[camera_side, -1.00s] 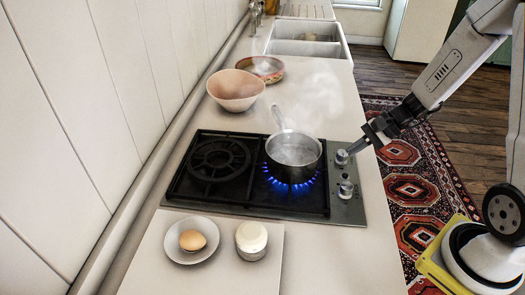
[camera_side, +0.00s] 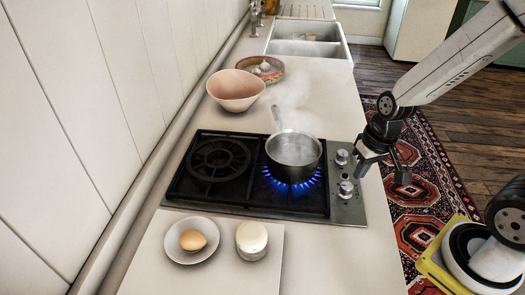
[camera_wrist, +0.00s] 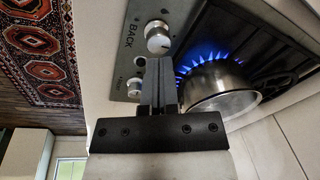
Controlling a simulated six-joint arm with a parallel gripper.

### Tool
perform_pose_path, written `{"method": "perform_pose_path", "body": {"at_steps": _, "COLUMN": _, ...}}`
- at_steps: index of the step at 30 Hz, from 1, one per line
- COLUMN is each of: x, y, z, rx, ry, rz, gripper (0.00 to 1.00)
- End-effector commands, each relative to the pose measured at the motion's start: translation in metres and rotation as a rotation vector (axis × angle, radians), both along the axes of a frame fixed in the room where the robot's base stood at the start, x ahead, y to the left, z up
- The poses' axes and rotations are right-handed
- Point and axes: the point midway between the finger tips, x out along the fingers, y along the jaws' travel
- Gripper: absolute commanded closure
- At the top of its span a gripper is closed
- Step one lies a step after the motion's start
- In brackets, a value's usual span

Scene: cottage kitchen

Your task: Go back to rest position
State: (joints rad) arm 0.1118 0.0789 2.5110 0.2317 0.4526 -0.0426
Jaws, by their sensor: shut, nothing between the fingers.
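My gripper (camera_side: 361,170) is in the side view at the right edge of the hob, beside the two control knobs. Its fingers are shut with nothing between them. In the wrist view the closed fingers (camera_wrist: 159,85) point toward a silver knob (camera_wrist: 158,37). I cannot tell whether they touch anything. The upper knob (camera_side: 341,157) and lower knob (camera_side: 346,189) are on the hob's steel strip. A steel saucepan (camera_side: 293,154) with a steaming, cloudy content sits on the right burner, which burns with a blue flame (camera_side: 290,186). It also shows in the wrist view (camera_wrist: 220,90).
The left burner (camera_side: 218,160) is empty. An egg (camera_side: 192,240) on a plate and a pale lidded jar (camera_side: 251,240) stand at the counter's front. A pink bowl (camera_side: 235,90), a garlic dish (camera_side: 262,68) and a sink (camera_side: 305,45) are behind.

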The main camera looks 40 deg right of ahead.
Motion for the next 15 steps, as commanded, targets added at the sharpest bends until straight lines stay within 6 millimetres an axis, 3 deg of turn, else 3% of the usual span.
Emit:
{"method": "perform_pose_path", "body": {"at_steps": 6, "x": 0.0033, "y": 0.0106, "z": 0.0098, "rx": -0.109, "ry": -0.097, "rz": 0.206, "gripper": 1.0}}
{"method": "perform_pose_path", "body": {"at_steps": 15, "x": 0.0043, "y": 0.0135, "z": 0.0123, "rx": -0.136, "ry": -0.124, "rz": 0.262, "gripper": 1.0}}
